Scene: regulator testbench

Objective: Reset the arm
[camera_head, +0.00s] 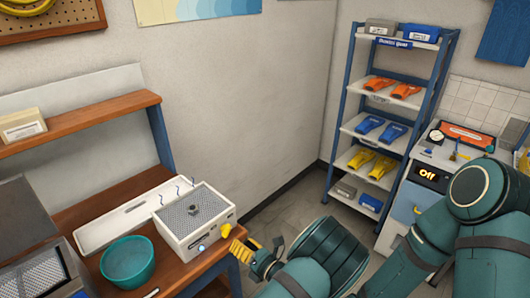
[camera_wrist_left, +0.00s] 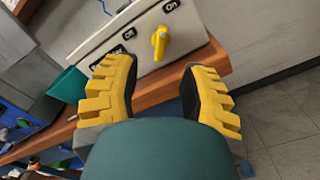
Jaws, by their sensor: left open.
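My left gripper (camera_head: 256,248) has yellow fingers and is open and empty, in front of the right end of the wooden workbench. In the left wrist view its two fingertips (camera_wrist_left: 158,72) are spread apart. Ahead of them is the front panel of a white box with a yellow knob (camera_wrist_left: 159,42) and labels that read "Off" and "On". The knob is apart from both fingers. In the head view the white box (camera_head: 195,222) has a perforated top, a small blue light and the yellow knob (camera_head: 226,230). My right gripper is not in view.
A teal bowl (camera_head: 127,262) stands left of the box on the wooden workbench (camera_head: 185,270). A blue-framed shelf (camera_head: 386,100) holds orange, blue and yellow items. A cabinet (camera_head: 428,178) with an "Off" display stands at the right, partly behind my right arm. Some floor shows between.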

